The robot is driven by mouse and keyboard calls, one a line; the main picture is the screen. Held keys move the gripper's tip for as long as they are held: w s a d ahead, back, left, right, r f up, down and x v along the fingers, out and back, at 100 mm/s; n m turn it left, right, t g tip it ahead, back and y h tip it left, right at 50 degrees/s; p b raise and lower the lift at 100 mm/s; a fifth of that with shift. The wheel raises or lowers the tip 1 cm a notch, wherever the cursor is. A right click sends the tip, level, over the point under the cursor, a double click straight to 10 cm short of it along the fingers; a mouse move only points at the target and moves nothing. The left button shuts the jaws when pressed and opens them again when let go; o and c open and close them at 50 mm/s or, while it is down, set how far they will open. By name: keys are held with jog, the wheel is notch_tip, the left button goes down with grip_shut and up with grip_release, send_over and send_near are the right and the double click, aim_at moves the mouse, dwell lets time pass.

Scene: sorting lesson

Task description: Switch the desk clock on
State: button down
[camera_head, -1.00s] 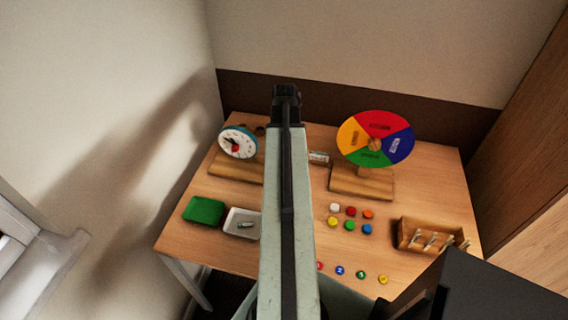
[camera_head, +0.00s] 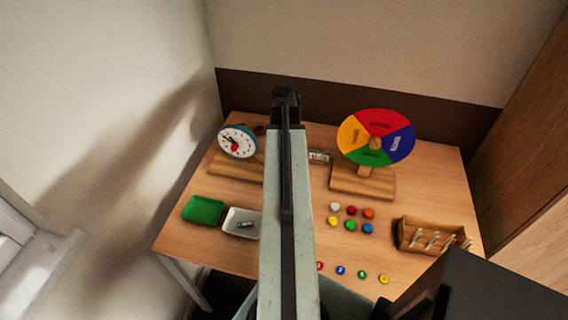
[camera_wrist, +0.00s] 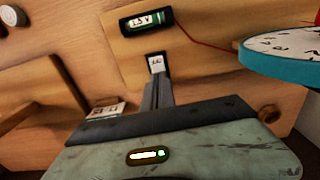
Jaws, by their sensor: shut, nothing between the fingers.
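The desk clock (camera_head: 237,142) stands on a wooden base (camera_head: 236,168) at the back left of the table, with a white face and blue rim. Its rim and face also show at the right of the wrist view (camera_wrist: 285,68). A dark battery marked 1.5 V (camera_wrist: 146,22) lies on the wood, with a red wire running toward the clock. A small white marked piece in a dark mount (camera_wrist: 156,64), seemingly the switch, sits below the battery. My gripper (camera_wrist: 157,88) is shut and empty, its tips right at this piece; I cannot tell whether they touch. In the head view my gripper (camera_head: 286,94) hides part of the base.
A coloured wheel on a wooden stand (camera_head: 362,182) is right of my arm. A green tray (camera_head: 203,210) and a white tray (camera_head: 232,232) lie at the front left. Several coloured buttons (camera_head: 350,210) and a wooden peg box (camera_head: 405,235) are on the right.

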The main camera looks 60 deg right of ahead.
jog(key=shift+f+b, duration=0.3)
jog(key=shift+f, duration=0.05)
notch_tip(320, 180, up, 7)
jog(key=p, duration=0.7)
dwell(0.4)
